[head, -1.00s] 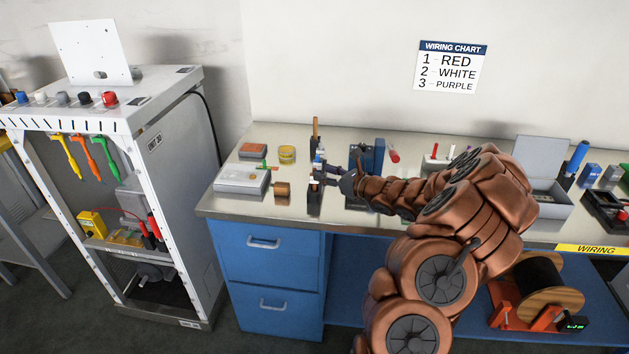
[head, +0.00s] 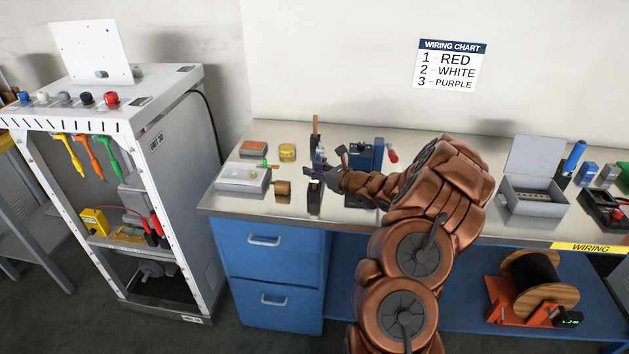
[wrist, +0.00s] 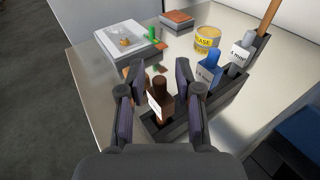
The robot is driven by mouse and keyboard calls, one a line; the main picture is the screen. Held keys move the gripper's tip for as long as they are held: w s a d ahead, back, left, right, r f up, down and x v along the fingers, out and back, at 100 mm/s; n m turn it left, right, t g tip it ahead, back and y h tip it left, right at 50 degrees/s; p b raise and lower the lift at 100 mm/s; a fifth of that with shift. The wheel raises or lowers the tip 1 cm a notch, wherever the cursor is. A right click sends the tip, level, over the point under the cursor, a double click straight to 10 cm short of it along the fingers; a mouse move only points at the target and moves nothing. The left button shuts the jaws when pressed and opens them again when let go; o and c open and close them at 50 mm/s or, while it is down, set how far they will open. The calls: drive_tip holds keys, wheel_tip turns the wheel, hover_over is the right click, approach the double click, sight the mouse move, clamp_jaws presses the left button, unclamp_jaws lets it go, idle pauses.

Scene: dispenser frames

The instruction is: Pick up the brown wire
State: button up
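A brown wire piece (wrist: 161,98) stands upright in a dark slotted holder (wrist: 222,98), with a white label beside its base in the wrist view. My gripper (wrist: 156,80) is open, with one finger on each side of the brown piece. Gaps show between the piece and the fingers, so it does not look clamped. A blue piece (wrist: 210,68) and a grey piece (wrist: 240,58) stand in the same holder behind it. In the head view my gripper (head: 322,162) is over the holder on the bench, and the brown piece is hard to make out there.
A grey box (head: 243,179), a yellow tin (head: 288,152) and a copper-brown spool (head: 283,188) are left of the holder. A blue device (head: 366,153) stands to its right. An open grey case (head: 532,196) is farther right. The bench's left front corner is clear.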

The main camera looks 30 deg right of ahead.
clamp_jaws()
idle(0.3)
